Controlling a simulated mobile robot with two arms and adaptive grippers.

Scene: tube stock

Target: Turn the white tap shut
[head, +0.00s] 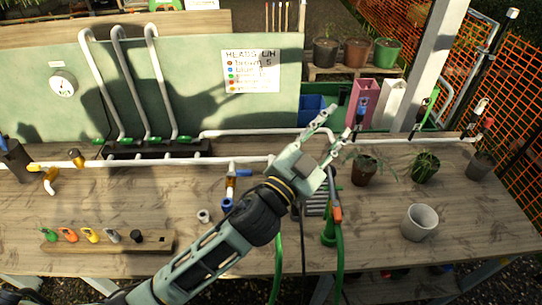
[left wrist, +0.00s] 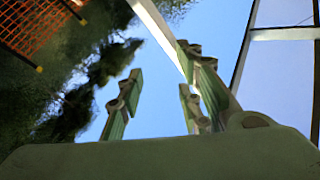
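A small tap with a pale, whitish handle (head: 480,106) stands on the white pipe at the far right in the head view. It is small there, and I cannot tell whether its handle is turned open or shut. My left gripper (head: 338,125) is open and empty, raised over the back middle of the bench and well to the left of that tap. In the left wrist view the fingers of my left gripper (left wrist: 160,75) stand apart with nothing between them, against sky and trees. The tap does not show there. My right gripper is not in view.
A pink container (head: 363,103) and a post (head: 432,60) stand behind.

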